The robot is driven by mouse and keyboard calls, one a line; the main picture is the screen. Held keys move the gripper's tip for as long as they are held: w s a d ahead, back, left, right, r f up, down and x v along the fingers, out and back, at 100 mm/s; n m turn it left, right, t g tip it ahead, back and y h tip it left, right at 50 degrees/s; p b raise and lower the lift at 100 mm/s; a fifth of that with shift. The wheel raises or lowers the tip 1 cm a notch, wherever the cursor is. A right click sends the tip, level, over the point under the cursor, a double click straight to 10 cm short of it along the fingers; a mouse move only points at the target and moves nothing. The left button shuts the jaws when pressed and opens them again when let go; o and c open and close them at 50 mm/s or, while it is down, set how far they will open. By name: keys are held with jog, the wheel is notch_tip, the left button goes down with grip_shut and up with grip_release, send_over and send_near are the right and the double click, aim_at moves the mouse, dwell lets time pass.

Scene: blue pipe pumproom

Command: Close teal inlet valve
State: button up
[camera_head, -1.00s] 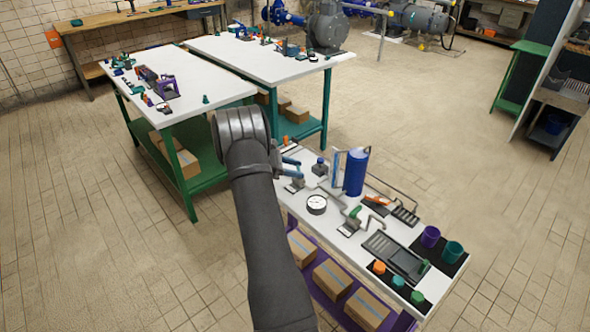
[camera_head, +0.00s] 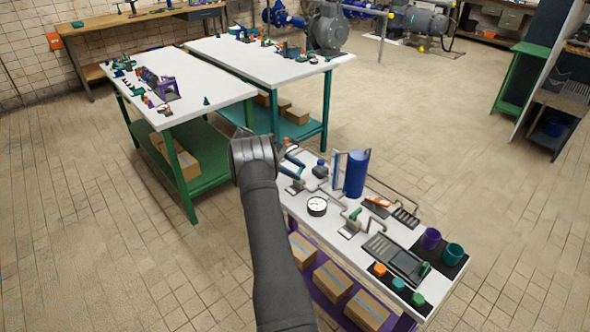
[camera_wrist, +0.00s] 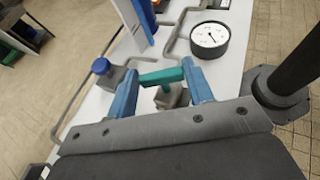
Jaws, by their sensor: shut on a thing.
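The teal inlet valve handle (camera_wrist: 160,76) shows in the wrist view as a short bar between my two blue fingers. Its grey body (camera_wrist: 170,97) is beneath it, over the white tabletop. My gripper (camera_wrist: 160,71) is shut on the handle, with one finger at each end of the bar. In the head view my gripper (camera_head: 292,168) is at the far left end of the white bench (camera_head: 330,237), partly hidden by my arm. The handle is hidden there, and I cannot tell how far it is turned.
A round white gauge (camera_wrist: 209,37), a blue-capped grey fitting (camera_wrist: 101,67) and grey pipes are close to my fingers. A blue cylinder (camera_head: 356,173) stands farther along the bench. A green-handled valve (camera_head: 354,214) and purple and teal cups are to the right.

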jog(key=o, duration=1)
notch_tip(320, 180, up, 5)
jog(key=shift+d+f, duration=0.1)
jog(key=shift+f, duration=0.05)
jog(key=s+d+r, duration=0.5)
jog(key=d+r, duration=0.1)
jog(key=d, duration=0.4)
jog(key=shift+s+d+r, duration=0.15)
jog(key=shift+r, duration=0.05)
